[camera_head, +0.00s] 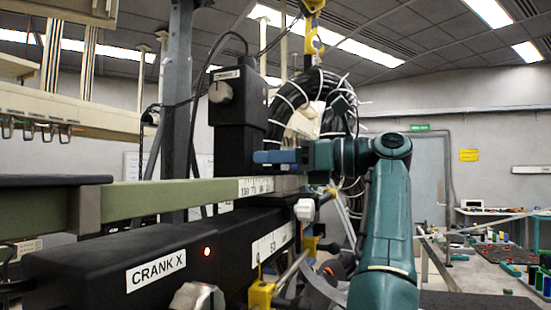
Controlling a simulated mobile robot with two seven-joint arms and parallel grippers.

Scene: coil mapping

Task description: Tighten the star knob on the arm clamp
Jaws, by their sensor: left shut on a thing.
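My left gripper (278,157), with blue fingers on a teal arm, points left at the lower right of the black upright box (238,125), above the green horizontal arm (170,195). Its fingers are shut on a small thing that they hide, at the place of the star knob. I cannot make out the knob's shape or the clamp around it. A white knob (304,210) sits lower, at the end of the black rail housing marked CRANK X (150,262), apart from the fingers. My right gripper is out of view.
A grey post (176,90) stands behind the green arm. A bundle of black cables (300,95) hangs close behind my gripper from a yellow hook (312,35). A cluttered bench (480,270) is at the right. The room above my forearm at the right is clear.

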